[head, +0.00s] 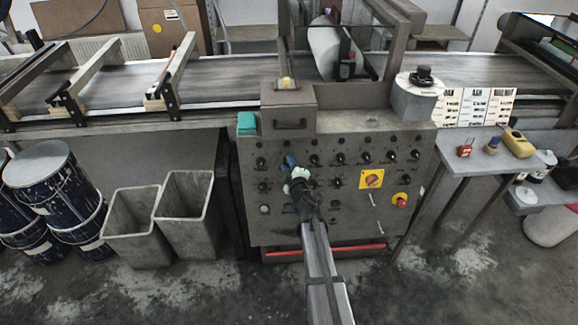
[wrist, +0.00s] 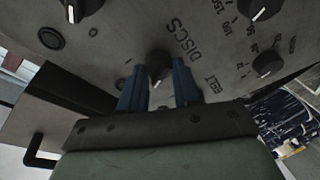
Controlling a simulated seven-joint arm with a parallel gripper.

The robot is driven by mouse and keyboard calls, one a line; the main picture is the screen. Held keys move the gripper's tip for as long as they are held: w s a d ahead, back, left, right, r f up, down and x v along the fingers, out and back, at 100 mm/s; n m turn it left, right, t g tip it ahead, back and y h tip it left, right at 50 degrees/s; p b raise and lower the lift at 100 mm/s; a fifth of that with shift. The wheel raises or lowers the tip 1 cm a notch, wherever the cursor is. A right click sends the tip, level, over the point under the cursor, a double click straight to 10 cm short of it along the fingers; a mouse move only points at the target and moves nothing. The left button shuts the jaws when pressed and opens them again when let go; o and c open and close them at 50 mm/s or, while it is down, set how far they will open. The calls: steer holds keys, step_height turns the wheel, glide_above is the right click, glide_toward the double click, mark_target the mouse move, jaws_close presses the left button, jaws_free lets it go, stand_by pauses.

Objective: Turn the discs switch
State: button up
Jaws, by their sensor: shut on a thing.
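In the wrist view, a black pointer knob (wrist: 158,66) sits on the grey control panel (wrist: 115,45), next to the printed word DISCS. The word BELT is printed nearby, beside the right-hand finger. My gripper (wrist: 158,84) has one blue finger on each side of this knob and is shut on it. In the head view, my gripper (head: 291,163) is at the left-middle of the panel (head: 262,230). My wrist and fingers hide the knob there.
Several other black knobs surround it, including one (wrist: 268,64) to the right in the wrist view. A yellow-plated switch (head: 372,180) and red emergency button (head: 402,201) are on the panel's right. Grey bins (head: 187,220) stand left; a side table (head: 480,160) stands right.

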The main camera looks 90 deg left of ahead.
steer(key=shift+n, duration=0.7)
steer(key=o, duration=1)
steer(key=shift+o, duration=0.2)
steer(key=shift+d, duration=0.15)
steer(key=v, duration=1.3)
steer(key=shift+d+r, duration=0.2)
steer(key=shift+d, duration=0.05)
steer(key=shift+w, duration=0.1)
